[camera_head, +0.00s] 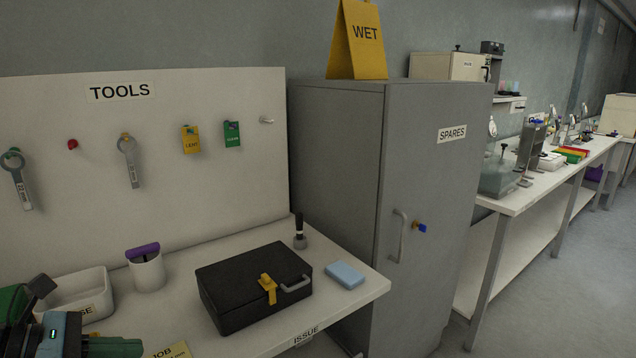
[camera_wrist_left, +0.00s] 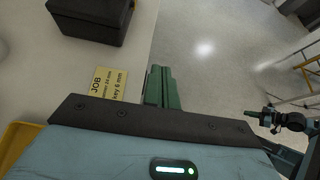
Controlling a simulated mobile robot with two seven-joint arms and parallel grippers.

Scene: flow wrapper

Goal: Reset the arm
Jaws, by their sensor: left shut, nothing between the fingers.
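My left gripper (camera_head: 118,347) is low at the left of the head view, over the front of the tools bench. Its green fingers are shut together with nothing between them. In the left wrist view the closed fingers (camera_wrist_left: 160,88) point out past the dark gripper edge, beside the yellow job card (camera_wrist_left: 108,86) and near the bench edge. The same job card (camera_head: 168,352) is cut off at the bottom of the head view.
A black case (camera_head: 240,268) with a yellow clasp, a blue block (camera_head: 345,274), a white cup (camera_head: 148,272) and a white bin (camera_head: 82,290) stand on the bench. The tool board (camera_head: 80,190) rises behind. A grey spares cabinet (camera_head: 425,165) stands to the right.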

